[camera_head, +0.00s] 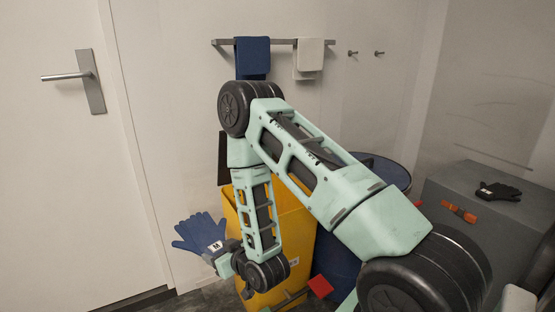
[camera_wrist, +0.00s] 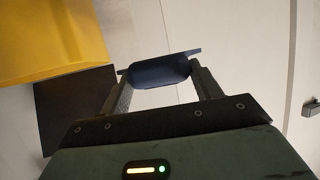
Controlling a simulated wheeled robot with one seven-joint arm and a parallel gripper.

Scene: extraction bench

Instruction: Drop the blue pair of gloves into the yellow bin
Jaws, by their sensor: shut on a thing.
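The blue pair of gloves (camera_head: 199,232) with a white tag marked M is at the lower left in the head view, just left of the yellow bin (camera_head: 304,228). My gripper (camera_head: 214,251) is shut on the gloves and holds them up, clear of the bin. In the wrist view, the blue gloves (camera_wrist: 160,72) lie across between the fingers of my gripper (camera_wrist: 163,78). The yellow bin (camera_wrist: 50,38) shows at the upper left of the wrist view. My arm hides part of the bin and its opening in the head view.
A blue drum (camera_head: 385,172) stands behind and right of the bin. A grey cabinet (camera_head: 455,185) holds a black glove (camera_head: 498,191) and an orange item (camera_head: 459,211). A blue towel (camera_head: 252,58) and a white towel (camera_head: 308,55) hang on a wall rail. A door (camera_head: 60,150) is at left.

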